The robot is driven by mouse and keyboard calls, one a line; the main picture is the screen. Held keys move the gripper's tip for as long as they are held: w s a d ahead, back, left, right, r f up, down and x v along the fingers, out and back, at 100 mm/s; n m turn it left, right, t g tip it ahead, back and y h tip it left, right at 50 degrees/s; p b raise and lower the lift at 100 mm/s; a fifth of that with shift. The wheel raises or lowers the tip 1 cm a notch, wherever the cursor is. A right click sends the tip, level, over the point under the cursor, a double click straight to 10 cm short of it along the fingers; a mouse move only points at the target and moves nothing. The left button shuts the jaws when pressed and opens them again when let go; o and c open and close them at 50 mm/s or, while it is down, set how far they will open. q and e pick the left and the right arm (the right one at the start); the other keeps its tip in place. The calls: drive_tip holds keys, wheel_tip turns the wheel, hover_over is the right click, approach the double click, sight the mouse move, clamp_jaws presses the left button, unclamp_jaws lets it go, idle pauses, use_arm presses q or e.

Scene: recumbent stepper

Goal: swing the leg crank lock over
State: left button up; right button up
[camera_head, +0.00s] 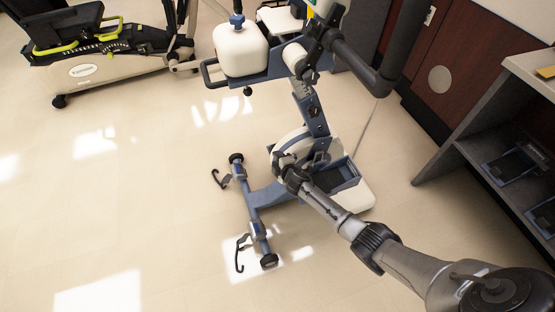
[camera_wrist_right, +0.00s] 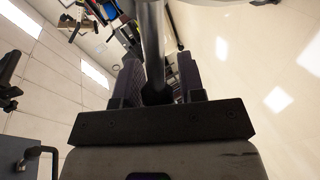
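The recumbent stepper (camera_head: 268,193) stands in the middle of the head view, with a white round housing and a blue-grey frame. My right arm reaches in from the lower right, and my right gripper (camera_head: 284,161) is at the white housing, low on the stepper. In the right wrist view the two dark fingers of my right gripper (camera_wrist_right: 160,82) are apart, with a grey bar (camera_wrist_right: 152,45) between them. A gap shows between the bar and the right finger. I cannot tell whether this bar is the leg crank lock. My left gripper is not in view.
A foot bar with black hooks (camera_head: 256,222) lies low in front. Another exercise machine (camera_head: 90,60) stands upper left, a grey shelf (camera_head: 490,120) at right. The left floor is clear.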

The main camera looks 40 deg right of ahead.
drive_tip(key=shift+o, duration=1.4)
drive_tip(key=shift+s+r+p, duration=0.2)
drive_tip(key=shift+s+p, duration=0.05)
drive_tip(key=shift+p, duration=0.05)
drive_tip(key=p+v, duration=0.6)
drive_tip(key=v, duration=0.7)
drive_tip(key=shift+p, duration=0.35)
drive_tip(key=shift+s+a, duration=0.1)
